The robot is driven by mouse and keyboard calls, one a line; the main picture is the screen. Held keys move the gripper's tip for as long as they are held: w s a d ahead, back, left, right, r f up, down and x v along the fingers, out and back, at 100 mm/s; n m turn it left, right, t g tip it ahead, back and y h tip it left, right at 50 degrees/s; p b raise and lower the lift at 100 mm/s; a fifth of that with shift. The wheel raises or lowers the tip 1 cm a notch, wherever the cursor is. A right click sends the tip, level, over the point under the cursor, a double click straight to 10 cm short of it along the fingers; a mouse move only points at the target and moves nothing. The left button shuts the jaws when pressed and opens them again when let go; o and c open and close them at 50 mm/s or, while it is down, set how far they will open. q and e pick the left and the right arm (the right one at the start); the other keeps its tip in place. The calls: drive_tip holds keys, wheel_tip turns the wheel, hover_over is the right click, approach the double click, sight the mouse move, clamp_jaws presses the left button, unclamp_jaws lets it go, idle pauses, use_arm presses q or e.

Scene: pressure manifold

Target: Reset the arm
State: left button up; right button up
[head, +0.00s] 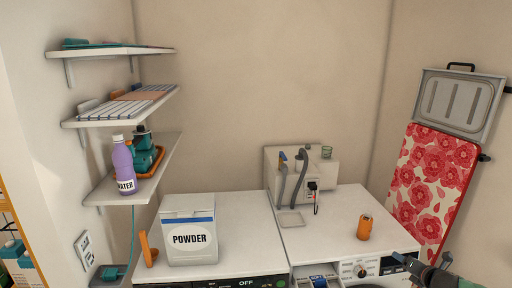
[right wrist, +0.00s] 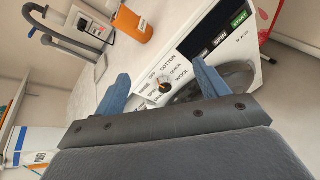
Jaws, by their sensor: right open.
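My right gripper (head: 422,262) is at the lower right of the head view, in front of the right washing machine's front edge. In the right wrist view its two blue fingers (right wrist: 161,70) stand wide apart with nothing held between them. The washing machine's control panel (right wrist: 180,72), with a dial and printed labels, shows behind the fingers. I cannot tell from these views whether the fingers touch the panel. My left gripper is not in view.
An orange can (head: 364,228) stands on the right machine. A POWDER box (head: 189,230) stands on the left machine. A flowered ironing board (head: 432,185) leans at right. The right machine's middle top is mostly clear.

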drive_tip(key=d+f+m+g+h, duration=0.2)
drive_tip(key=d+f+m+h, duration=0.2)
drive_tip(key=d+f+m, duration=0.7)
drive_tip(key=s+a+f+m+g, duration=0.1)
drive_tip(key=s+a+f+m, duration=0.25)
drive_tip(key=f, duration=0.45)
drive_tip(key=s+a+f+m+g, duration=0.25)
drive_tip(key=a+f+m, duration=0.2)
drive_tip(key=f, duration=0.35)
drive_tip(key=s+a+f+m, duration=0.4)
drive_tip(key=f, duration=0.4)
drive_tip(key=s+a+f+m+g+y+b, duration=0.15)
drive_tip(key=s+a+f+g, duration=0.25)
drive_tip(key=s+a+f, duration=1.35)
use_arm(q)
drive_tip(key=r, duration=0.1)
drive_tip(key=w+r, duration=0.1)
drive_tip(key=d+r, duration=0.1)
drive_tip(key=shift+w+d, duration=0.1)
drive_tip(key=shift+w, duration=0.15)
use_arm(e)
drive_tip(key=s+a+f+m+g+y, duration=0.1)
drive_tip(key=s+a+f, duration=0.3)
drive_tip(key=s+a, duration=0.4)
drive_tip(key=s+a+f+m+g+y, duration=0.1)
drive_tip(key=s+a+f, duration=0.3)
drive_tip(key=s+a, duration=0.5)
drive_tip(key=shift+s+a+f+y, duration=0.2)
drive_tip(key=shift+s+y, duration=0.25)
drive_tip(key=shift+s, duration=0.7)
